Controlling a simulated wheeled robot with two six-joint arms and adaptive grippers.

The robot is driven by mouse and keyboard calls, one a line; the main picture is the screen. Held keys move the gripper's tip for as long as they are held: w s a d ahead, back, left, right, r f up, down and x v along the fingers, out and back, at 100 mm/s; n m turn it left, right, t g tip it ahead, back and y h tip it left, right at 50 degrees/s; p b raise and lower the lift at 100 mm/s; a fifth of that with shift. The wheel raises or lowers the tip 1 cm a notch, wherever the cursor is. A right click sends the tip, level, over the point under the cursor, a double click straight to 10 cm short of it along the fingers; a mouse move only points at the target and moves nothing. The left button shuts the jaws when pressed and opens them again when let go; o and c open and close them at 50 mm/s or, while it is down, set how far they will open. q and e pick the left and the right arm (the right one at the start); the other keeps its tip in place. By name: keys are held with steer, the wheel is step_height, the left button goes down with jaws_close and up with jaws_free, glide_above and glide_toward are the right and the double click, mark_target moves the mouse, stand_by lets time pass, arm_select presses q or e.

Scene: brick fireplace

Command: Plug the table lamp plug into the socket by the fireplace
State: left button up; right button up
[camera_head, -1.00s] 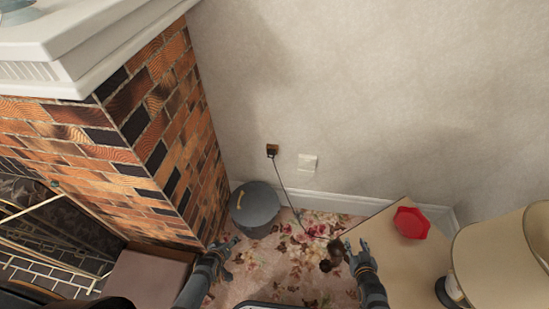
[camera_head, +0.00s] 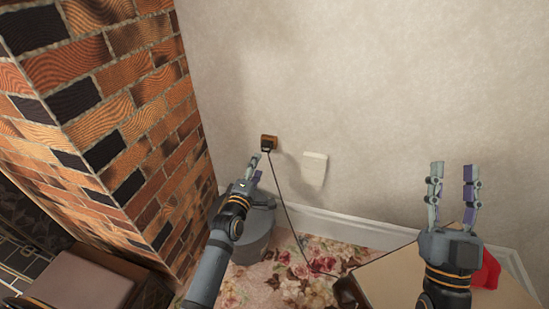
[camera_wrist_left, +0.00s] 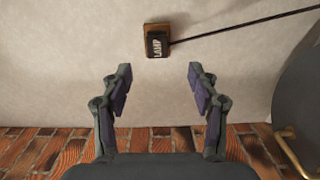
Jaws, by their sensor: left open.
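A black plug (camera_wrist_left: 155,44) with the word LAMP on it sits against a brown socket plate (camera_wrist_left: 147,28) on the wall. In the head view the plug (camera_head: 267,147) covers most of the socket (camera_head: 268,138), and its thin black cord (camera_head: 285,208) hangs to the floor. I cannot tell how deep the plug is in. My left gripper (camera_head: 258,166) is open and empty just below the plug. In the left wrist view its fingers (camera_wrist_left: 160,85) are spread, with the plug ahead between their lines. My right gripper (camera_head: 452,180) is open and empty, raised at the right.
A white wall plate (camera_head: 314,168) is right of the socket. The brick fireplace (camera_head: 120,130) stands at the left. A grey bin (camera_head: 258,235) stands below my left gripper. A beige tabletop (camera_head: 395,275) with a red object (camera_head: 488,272) is at the lower right.

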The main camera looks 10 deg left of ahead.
arm_select(q)
steer(key=shift+r, duration=0.2)
arm_select(e)
steer(key=shift+s+r, duration=0.2)
steer(key=shift+r, duration=0.1)
